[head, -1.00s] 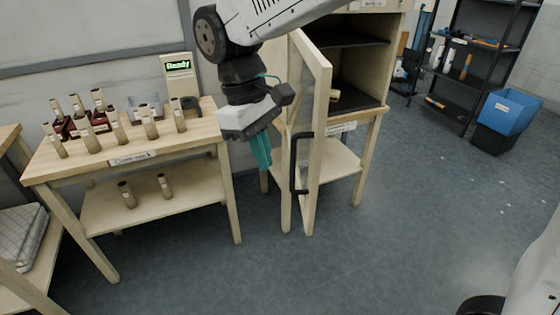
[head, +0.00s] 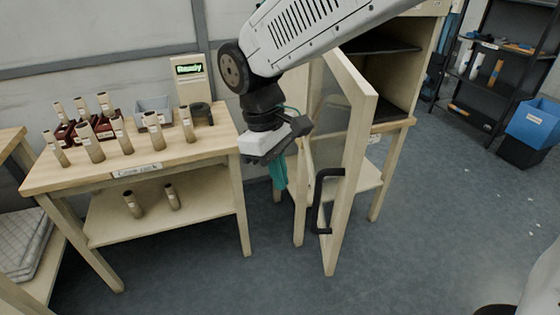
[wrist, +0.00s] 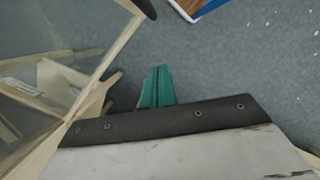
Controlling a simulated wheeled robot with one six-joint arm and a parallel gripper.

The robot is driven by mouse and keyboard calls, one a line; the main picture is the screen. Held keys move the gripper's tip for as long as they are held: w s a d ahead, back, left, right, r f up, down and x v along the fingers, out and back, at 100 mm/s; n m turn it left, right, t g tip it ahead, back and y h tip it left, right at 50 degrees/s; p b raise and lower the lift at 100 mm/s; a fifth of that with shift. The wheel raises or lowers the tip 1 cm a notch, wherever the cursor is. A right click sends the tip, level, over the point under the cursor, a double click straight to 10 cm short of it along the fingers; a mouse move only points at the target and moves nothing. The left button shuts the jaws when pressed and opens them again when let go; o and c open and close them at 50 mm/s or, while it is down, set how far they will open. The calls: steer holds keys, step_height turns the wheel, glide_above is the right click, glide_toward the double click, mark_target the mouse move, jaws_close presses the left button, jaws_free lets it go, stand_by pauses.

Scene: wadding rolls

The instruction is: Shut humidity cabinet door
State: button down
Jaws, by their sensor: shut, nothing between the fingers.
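The humidity cabinet (head: 402,85) is a wooden box on a wooden stand at the upper right of the head view. Its door (head: 357,150), a wood frame with a clear pane, stands wide open toward me. A black handle (head: 323,200) is on the door's near face. My gripper (head: 280,185), with teal fingers, is shut and empty, pointing down left of the door, between it and the workbench. In the wrist view my fingers (wrist: 156,88) are together over the floor, and the door frame (wrist: 100,72) crosses the left side. Any contact with the door cannot be told.
A wooden workbench (head: 130,155) at left bears several rolls, red holders, a grey bin (head: 153,108) and a display reading "Ready" (head: 190,70). A dark shelf rack (head: 490,60) and blue bin (head: 532,122) stand at right. The floor in front is clear.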

steer(key=s+d+f, duration=0.3)
steer(key=d+f, duration=0.1)
steer(key=f, duration=0.1)
steer(key=shift+d, duration=0.15)
steer(key=shift+s, duration=0.1)
